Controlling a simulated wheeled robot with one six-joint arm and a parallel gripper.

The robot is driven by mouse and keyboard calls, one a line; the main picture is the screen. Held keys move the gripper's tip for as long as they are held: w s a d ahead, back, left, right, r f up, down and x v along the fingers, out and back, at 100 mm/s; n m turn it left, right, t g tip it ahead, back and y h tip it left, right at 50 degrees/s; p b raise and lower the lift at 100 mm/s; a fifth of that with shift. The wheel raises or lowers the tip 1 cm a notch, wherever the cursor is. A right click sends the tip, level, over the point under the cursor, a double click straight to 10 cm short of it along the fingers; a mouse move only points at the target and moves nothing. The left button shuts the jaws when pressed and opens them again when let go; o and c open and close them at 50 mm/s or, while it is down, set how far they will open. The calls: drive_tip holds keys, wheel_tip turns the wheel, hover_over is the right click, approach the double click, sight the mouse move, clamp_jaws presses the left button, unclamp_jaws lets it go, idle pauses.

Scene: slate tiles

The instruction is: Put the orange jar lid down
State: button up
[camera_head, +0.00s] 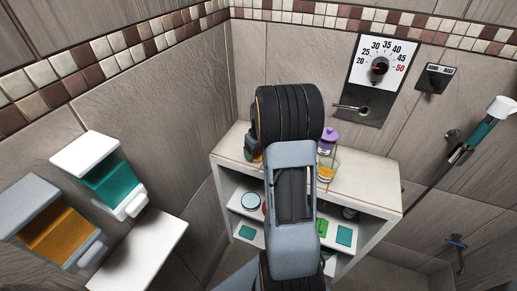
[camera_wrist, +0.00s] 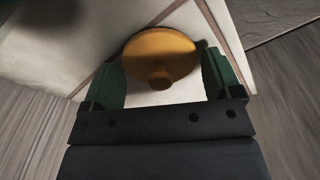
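The orange jar lid (camera_wrist: 161,54) is a round disc with a small knob facing the wrist camera. Behind the lid is a pale surface with darker joint lines; whether the lid touches that surface I cannot tell. In the head view my arm hides the lid and most of the gripper, over the left part of the pale shelf top (camera_head: 365,180).
A jar with a purple lid (camera_head: 330,135) stands on the shelf top, right of my arm. The open compartments below hold a round-lidded container (camera_head: 250,201) and green items. A dial (camera_head: 379,68) with a lever is on the back wall; dispensers (camera_head: 112,180) hang on the left wall.

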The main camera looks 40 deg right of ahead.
drive_tip(key=shift+o, duration=1.3)
wheel_tip(320, 180, up, 11)
drive_tip(key=s, duration=0.1)
drive_tip(key=s+a+r, duration=0.2)
drive_tip(key=a, duration=0.4)
drive_tip(key=s+a+r, duration=0.2)
drive_tip(key=a, duration=0.3)
drive_tip(key=s+a+f+t, duration=0.2)
drive_tip(key=s+a+f, duration=0.1)
drive_tip(key=s+a, duration=0.7)
drive_tip(key=shift+s+a, duration=0.3)
drive_tip(key=shift+a, duration=0.45)
